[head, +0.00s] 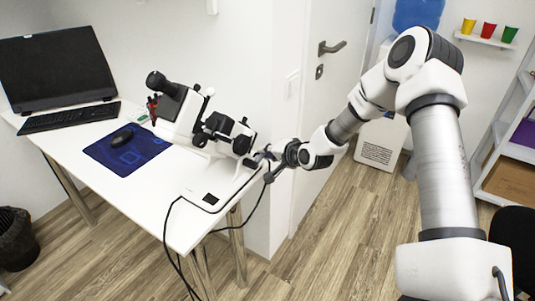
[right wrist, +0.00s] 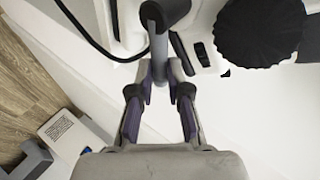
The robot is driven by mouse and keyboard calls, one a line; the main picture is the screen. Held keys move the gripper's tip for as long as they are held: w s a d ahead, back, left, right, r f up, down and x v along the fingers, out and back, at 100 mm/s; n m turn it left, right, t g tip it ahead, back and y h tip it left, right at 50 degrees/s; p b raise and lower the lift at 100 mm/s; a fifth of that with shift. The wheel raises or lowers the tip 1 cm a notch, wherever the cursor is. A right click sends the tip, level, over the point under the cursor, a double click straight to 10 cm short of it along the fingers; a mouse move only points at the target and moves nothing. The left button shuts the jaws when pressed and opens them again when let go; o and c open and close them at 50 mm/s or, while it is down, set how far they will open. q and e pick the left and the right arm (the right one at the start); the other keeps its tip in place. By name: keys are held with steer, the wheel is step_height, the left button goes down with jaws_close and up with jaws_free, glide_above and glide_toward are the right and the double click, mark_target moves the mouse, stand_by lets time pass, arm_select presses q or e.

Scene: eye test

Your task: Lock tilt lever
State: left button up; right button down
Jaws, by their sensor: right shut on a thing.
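A white and black slit-lamp-like eye instrument (head: 178,110) stands on the white table (head: 110,177). In the right wrist view a dark grey lever (right wrist: 158,35) with a rounded end sticks out by the instrument's base. I cannot tell for sure that it is the tilt lever. My right gripper (head: 262,158) is at the instrument's right end. In the wrist view its two fingertips (right wrist: 160,82) are shut on the lever's shaft, one on each side. The lever is too small to make out in the head view. My left gripper is not in view.
A black ribbed knob (right wrist: 260,30) is right of the lever. A monitor (head: 55,68), keyboard (head: 70,117) and mouse on a blue pad (head: 140,153) are on the table. Black cables (head: 168,225) hang off its front edge. A door (head: 335,90) stands behind; the floor at front is clear.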

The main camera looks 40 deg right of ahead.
steer(key=c, duration=1.1)
jaws_free()
steer(key=v, duration=0.7)
steer(key=shift+s, duration=0.15)
